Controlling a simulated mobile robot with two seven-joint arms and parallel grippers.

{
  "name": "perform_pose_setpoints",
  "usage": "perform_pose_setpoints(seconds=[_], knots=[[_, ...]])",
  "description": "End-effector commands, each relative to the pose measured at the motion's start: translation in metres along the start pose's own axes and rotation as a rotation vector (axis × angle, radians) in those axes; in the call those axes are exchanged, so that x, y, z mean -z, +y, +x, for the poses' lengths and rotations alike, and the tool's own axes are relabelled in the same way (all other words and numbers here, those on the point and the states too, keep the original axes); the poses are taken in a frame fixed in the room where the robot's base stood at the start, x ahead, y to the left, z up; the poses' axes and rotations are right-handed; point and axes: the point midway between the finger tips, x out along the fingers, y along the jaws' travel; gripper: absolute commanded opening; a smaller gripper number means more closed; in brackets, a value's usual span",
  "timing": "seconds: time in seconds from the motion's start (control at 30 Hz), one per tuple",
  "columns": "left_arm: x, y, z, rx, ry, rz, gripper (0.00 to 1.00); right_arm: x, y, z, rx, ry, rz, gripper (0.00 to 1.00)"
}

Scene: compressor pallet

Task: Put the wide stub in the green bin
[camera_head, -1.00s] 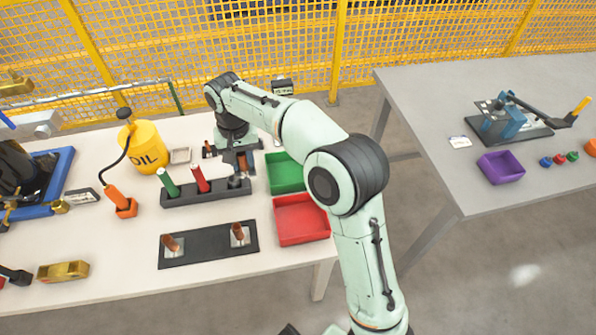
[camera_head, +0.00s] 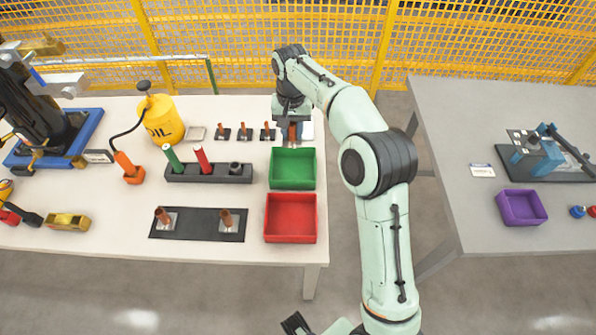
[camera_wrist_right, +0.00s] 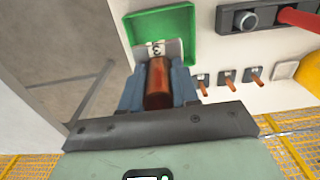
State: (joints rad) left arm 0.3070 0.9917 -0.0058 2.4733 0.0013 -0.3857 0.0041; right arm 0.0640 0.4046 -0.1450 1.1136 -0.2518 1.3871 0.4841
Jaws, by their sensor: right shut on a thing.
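My right gripper (camera_head: 293,134) is at the back of the table, just behind the green bin (camera_head: 292,184). It is shut on a thick copper stub, which I take as the wide stub (camera_wrist_right: 158,82). In the right wrist view, the stub sits between both fingers, with a pale marked plate (camera_wrist_right: 172,50) at its far end. That plate overlaps the near edge of the green bin (camera_wrist_right: 188,14) in the picture; I cannot tell its height. The visible floor of the bin is empty.
A red bin (camera_head: 291,236) stands in front of the green one. Several thinner copper stubs stand in a back row (camera_head: 243,133); two more stand on a black mat (camera_head: 190,232). A dark rack (camera_head: 225,180) with red and green handles lies left of the green bin.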

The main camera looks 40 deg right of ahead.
Motion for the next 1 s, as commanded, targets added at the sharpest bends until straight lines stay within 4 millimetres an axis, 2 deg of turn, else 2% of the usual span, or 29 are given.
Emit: perform_pose_setpoints(seconds=[0.17,0.5,0.6,0.87,1.0], knots=[[-0.001,-0.004,0.009,0.001,-0.003,-0.002,0.64,-0.001,0.001,0.037,-0.002,-0.006,-0.001,0.0],[-0.002,-0.008,0.021,0.003,-0.007,-0.003,0.64,-0.001,0.001,0.126,-0.002,-0.004,0.0,0.0],[-0.002,-0.009,0.023,0.003,-0.008,-0.003,0.64,-0.001,0.0,0.143,-0.001,-0.004,0.0,0.0],[-0.002,-0.009,0.024,0.003,-0.008,-0.003,0.64,0.0,0.0,0.163,0.0,-0.001,0.001,0.0],[-0.002,-0.01,0.026,0.003,-0.009,-0.003,0.64,-0.001,0.001,0.184,-0.001,-0.004,0.0,0.0]])
